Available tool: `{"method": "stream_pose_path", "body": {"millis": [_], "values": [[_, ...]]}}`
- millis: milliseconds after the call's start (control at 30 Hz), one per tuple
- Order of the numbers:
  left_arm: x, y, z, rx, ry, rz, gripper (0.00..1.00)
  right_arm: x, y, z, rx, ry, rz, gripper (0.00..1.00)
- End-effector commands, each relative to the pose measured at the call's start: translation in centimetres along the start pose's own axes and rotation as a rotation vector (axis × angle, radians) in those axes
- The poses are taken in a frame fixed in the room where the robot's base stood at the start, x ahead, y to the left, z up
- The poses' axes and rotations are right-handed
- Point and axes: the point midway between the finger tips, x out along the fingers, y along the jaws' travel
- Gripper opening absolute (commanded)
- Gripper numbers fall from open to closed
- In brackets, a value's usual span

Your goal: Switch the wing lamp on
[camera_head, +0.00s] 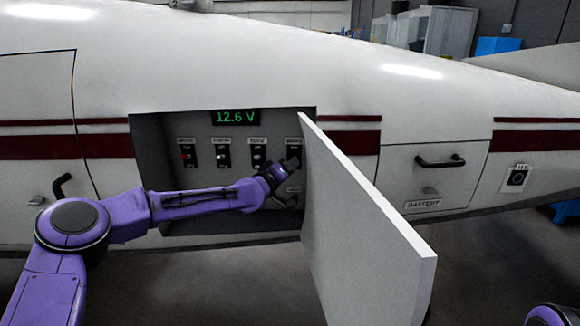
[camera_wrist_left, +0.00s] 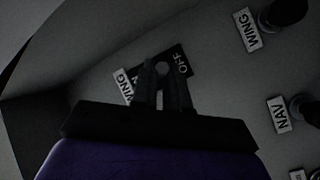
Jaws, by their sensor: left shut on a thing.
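The wing switch (camera_head: 293,150) is the rightmost in a row of switches inside an open recess in the white fuselage. My left gripper (camera_head: 290,164) reaches into the recess and is at this switch. In the left wrist view, the two fingers (camera_wrist_left: 163,88) are shut on the small lever (camera_wrist_left: 162,68) of the switch. Its dark plate shows the word OFF (camera_wrist_left: 182,65), and a WING label (camera_wrist_left: 123,86) is partly hidden behind the fingers. Which way the lever points I cannot tell. My right gripper is not in view.
A white door (camera_head: 365,225) stands open just right of my left gripper. Other switches (camera_head: 222,155) sit to the left, below a green 12.6 V display (camera_head: 235,117). The wrist view shows a dark knob (camera_wrist_left: 285,14) by another WING label, and a NAV label (camera_wrist_left: 279,115).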

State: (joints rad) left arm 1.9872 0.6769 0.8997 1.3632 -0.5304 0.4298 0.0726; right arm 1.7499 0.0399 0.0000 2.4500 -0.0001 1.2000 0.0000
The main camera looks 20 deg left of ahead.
Motion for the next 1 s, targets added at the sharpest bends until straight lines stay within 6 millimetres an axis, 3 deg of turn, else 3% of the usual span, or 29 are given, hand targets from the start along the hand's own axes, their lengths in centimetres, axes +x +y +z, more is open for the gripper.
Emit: {"method": "stream_pose_path", "body": {"millis": [533, 700, 1000], "values": [[-0.1, 2.3, -1.8, -0.194, -0.214, -0.25, 0.0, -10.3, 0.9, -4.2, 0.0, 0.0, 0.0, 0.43], [0.1, 2.3, -1.9, -0.269, -0.294, -0.343, 0.0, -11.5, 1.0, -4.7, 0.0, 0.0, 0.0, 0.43], [0.4, 2.4, -2.3, -0.373, -0.401, -0.469, 0.0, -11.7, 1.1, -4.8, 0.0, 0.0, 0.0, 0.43]]}}
